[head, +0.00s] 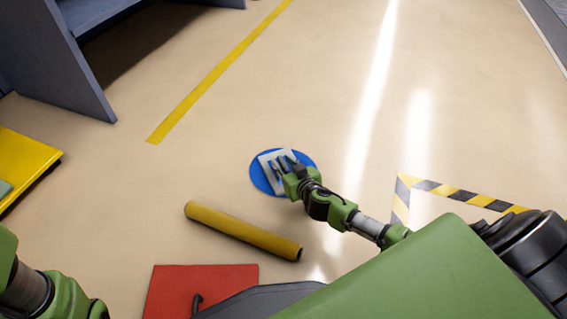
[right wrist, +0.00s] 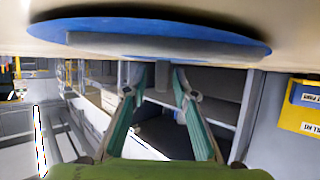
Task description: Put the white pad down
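The white pad (head: 267,160) lies flat on a round blue disc (head: 258,178) on the floor in the head view. My right gripper (head: 283,166) is over the pad and hides part of it. In the right wrist view, which looks upside down, the pad (right wrist: 110,42) rests against the blue disc (right wrist: 160,26). A grey upright piece (right wrist: 162,75) on the pad stands between the fingertips of my right gripper (right wrist: 155,82). The fingers are apart, with a gap visible beside that piece. My left gripper is outside the frames.
A yellow cylinder (head: 243,231) lies on the floor near the disc. A red square (head: 220,276) is at the bottom. A yellow platform (head: 22,163) and a grey shelf unit (head: 62,62) stand at the left. Floor beyond the disc is clear.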

